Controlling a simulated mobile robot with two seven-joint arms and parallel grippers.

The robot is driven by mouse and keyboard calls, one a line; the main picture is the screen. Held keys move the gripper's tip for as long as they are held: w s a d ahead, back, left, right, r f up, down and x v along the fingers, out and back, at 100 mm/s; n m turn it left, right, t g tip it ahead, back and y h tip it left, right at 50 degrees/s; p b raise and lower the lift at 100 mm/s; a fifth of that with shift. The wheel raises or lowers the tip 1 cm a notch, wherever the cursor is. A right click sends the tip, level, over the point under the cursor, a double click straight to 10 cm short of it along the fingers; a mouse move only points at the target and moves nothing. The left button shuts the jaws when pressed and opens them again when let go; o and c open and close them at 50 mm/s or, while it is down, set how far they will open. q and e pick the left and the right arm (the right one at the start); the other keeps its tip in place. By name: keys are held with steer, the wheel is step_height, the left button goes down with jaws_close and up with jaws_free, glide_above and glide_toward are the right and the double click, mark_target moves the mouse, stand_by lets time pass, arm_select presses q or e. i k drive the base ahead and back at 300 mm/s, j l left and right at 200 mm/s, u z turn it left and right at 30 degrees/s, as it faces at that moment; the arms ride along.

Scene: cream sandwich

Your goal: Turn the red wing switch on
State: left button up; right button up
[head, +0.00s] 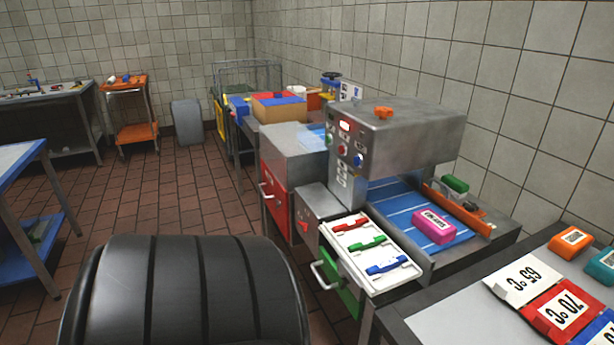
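A grey metal machine (410,140) stands right of centre. A small red mark (303,226) shows on the grey box left of the tray. I cannot tell which red part is the wing switch, or any switch's setting. Neither of my grippers is in view.
A blue conveyor (390,199) carries a pink block (433,226); a green block (455,184) lies beside it. A red-fronted cabinet (273,190) stands left of the machine. Tiled floor (170,200) is open at left.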

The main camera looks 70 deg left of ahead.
mark_target(304, 225)
steer(key=u, duration=2.3)
steer(key=i+j+z, duration=0.45)
steer(key=i, duration=0.25)
